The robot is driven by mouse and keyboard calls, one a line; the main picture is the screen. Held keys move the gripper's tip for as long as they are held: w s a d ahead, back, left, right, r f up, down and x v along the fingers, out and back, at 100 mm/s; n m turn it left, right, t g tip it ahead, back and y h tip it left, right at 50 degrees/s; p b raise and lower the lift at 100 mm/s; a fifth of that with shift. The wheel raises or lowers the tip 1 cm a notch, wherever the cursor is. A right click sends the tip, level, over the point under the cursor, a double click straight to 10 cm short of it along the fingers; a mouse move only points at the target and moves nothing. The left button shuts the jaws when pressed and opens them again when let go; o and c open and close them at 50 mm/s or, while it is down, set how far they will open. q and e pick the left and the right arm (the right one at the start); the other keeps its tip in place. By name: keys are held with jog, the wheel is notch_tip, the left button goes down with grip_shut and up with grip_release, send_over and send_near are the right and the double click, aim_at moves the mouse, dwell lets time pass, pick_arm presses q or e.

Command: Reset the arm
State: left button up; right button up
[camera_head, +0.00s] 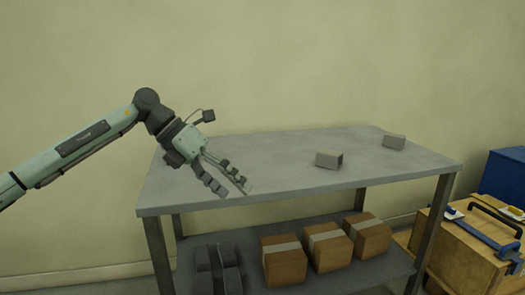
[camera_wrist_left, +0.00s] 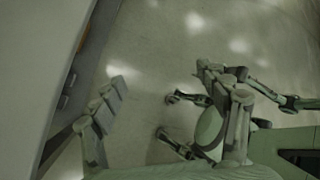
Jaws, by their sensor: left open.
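My left arm reaches in from the left in the head view. My left gripper (camera_head: 236,193) is open, with its fingers spread and pointing down and to the right over the table's left part. Nothing is between the fingers. In the left wrist view the same gripper (camera_wrist_left: 160,80) shows its two fingers apart, with bare floor seen between them. The grey table (camera_head: 280,158) is below and beside the gripper in the head view; whether the fingertips touch it I cannot tell. My right gripper is not in view.
Two small grey hollow blocks, one near the middle (camera_head: 328,160) and one at the back right (camera_head: 394,142), lie on the table. Several cardboard boxes (camera_head: 284,262) and dark grey parts sit on the lower shelf. A wooden crate (camera_head: 470,240) and a blue box (camera_head: 505,172) stand right.

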pick_arm(q)
jog(key=w+d+r+n+t+h, duration=0.1)
jog(key=d+r+n+t+h, duration=0.1)
jog(key=d+n+t+h, duration=0.7)
jog(key=w+a+f+n+t+y, duration=0.4)
jog(key=a+f+n+t+y, duration=0.6)
jog(key=n, duration=0.8)
jog(key=s+a+f+n+g+y, duration=0.35)
jog(key=a+f+n, duration=0.2)
jog(key=f, duration=0.55)
jog(key=s+a+f+n+g+y, duration=0.2)
jog(key=s+a+f+n+y, duration=0.3)
jog(key=f, duration=0.5)
jog(key=s+a+f+n+g, duration=0.1)
jog(key=s+a+f+g, duration=0.1)
jog(key=s+f, duration=0.4)
jog(key=s+a+f+n+g, duration=0.2)
jog(key=s+a+f+g, duration=0.1)
jog(key=s, duration=0.8)
jog(key=s+a+f+n+g, duration=0.2)
jog(key=s+f+g, duration=0.3)
jog(key=s+f, duration=0.3)
jog(key=shift+s+a+f, duration=0.35)
jog(key=shift+s+a, duration=0.3)
jog(key=shift+s, duration=0.15)
